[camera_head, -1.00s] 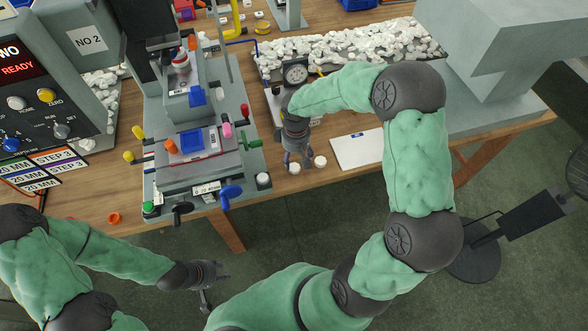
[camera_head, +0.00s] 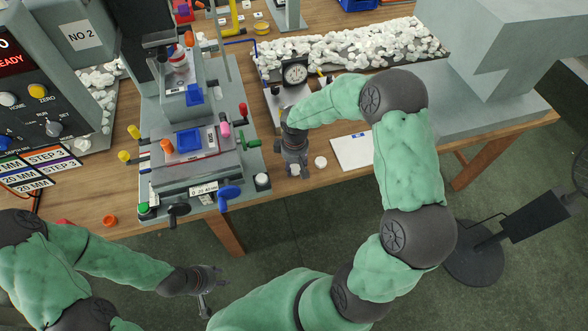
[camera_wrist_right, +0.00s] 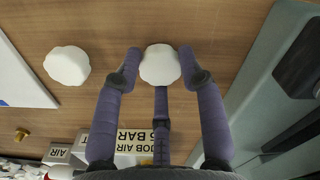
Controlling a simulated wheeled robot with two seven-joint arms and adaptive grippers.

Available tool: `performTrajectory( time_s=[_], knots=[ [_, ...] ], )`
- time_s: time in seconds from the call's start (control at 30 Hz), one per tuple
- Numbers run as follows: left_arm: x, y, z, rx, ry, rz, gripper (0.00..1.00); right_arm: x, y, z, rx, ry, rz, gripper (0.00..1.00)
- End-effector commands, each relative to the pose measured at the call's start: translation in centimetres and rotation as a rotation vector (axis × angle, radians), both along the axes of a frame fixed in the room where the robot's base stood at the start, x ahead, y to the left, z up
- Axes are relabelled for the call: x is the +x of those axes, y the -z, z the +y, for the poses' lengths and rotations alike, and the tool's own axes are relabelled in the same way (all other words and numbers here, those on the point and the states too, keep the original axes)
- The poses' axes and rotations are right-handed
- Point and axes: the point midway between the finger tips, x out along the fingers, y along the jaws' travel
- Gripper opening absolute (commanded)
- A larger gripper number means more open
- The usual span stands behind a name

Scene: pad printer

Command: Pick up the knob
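A white lobed knob (camera_wrist_right: 160,66) sits on the wooden table between the fingertips of my right gripper (camera_wrist_right: 160,60) in the right wrist view. The fingers stand on either side of it, very close, and another finger is behind it; firm contact cannot be made out. In the head view the right gripper (camera_head: 293,164) points down over this knob, mostly hiding it. A second white knob (camera_head: 320,162) lies just to the right; it also shows in the wrist view (camera_wrist_right: 67,65). My left gripper (camera_head: 214,282) is off the table's front edge, open and empty.
The pad printer (camera_head: 195,170) stands left of the right gripper. A pressure gauge (camera_head: 295,73) is behind it, and a white sheet (camera_head: 354,151) lies to its right. A tray of white pieces (camera_head: 440,58) is at the back. The table's front edge is close.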

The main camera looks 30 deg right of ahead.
Motion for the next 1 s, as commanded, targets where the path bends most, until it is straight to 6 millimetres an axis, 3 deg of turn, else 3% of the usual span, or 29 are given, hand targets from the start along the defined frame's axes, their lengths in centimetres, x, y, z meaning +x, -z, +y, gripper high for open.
performTrajectory(
  time_s=[0.57,0.77,1.0],
  knots=[
    [0.0,-0.5,0.0,0.0,0.0,0.0,0.4,0.0,-0.9,0.0,0.0,-0.001,0.0,0.23],
    [0.0,-1.9,0.0,0.0,0.0,0.0,0.4,0.0,-3.7,0.0,0.0,-0.001,-0.002,0.23],
    [0.0,-3.6,0.0,0.0,0.0,0.0,0.4,-1.5,-8.4,3.9,-0.001,-0.006,-0.004,0.23]
  ],
)
